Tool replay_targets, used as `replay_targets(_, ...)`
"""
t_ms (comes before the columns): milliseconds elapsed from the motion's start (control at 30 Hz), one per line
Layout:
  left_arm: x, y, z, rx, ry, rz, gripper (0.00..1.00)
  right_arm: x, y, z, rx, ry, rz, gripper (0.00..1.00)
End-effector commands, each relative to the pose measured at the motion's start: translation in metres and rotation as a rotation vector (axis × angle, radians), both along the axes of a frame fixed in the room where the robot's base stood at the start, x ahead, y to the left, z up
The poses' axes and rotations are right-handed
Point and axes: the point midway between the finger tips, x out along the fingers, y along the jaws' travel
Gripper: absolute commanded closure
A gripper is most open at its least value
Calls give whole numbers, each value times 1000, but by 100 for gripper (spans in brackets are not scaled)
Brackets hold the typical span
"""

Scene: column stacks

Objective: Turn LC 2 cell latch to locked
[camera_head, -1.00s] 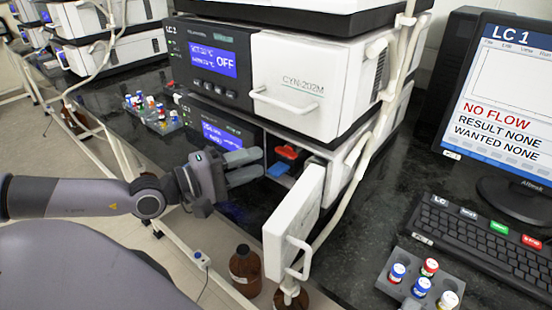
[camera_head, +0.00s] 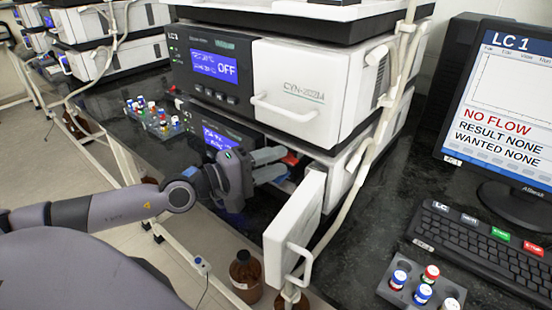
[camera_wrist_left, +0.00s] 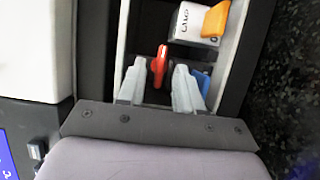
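The lower column module has its white door (camera_head: 295,222) swung open. My left gripper (camera_head: 284,162) reaches into its compartment, fingers apart. In the left wrist view a red latch handle (camera_wrist_left: 160,66) stands between the fingertips of that gripper (camera_wrist_left: 160,70), with gaps visible on both sides. In the head view only a bit of the red part (camera_head: 291,158) shows past the fingers. A blue part (camera_wrist_left: 203,82) lies behind the right-hand finger in the wrist view. The latch's marking cannot be read. My right gripper is not in view.
The closed upper module (camera_head: 300,90) sits directly above the compartment. A white block with an orange part (camera_wrist_left: 215,20) lies inside, past the fingers. A cable (camera_head: 375,140) hangs at the right. A vial rack (camera_head: 420,285) and keyboard (camera_head: 485,245) stand on the bench.

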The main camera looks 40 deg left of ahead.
Motion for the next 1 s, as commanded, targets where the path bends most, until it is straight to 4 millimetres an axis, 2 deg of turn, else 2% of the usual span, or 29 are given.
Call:
replay_targets(467, 5, -4, 0, 0, 0, -3, 65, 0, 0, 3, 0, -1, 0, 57)
replay_targets(500, 5, -4, 0, 0, 0, -3, 78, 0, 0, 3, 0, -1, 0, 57)
replay_targets(567, 5, -4, 0, 0, 0, -3, 97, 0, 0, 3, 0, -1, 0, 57)
replay_targets(600, 5, -4, 0, 0, 0, -3, 100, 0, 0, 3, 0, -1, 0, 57)
replay_targets(833, 5, -4, -1, -5, 0, -3, 100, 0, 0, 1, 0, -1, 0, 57)
replay_targets(1000, 5, -4, -3, -43, 3, -3, 100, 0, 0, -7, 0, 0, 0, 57)
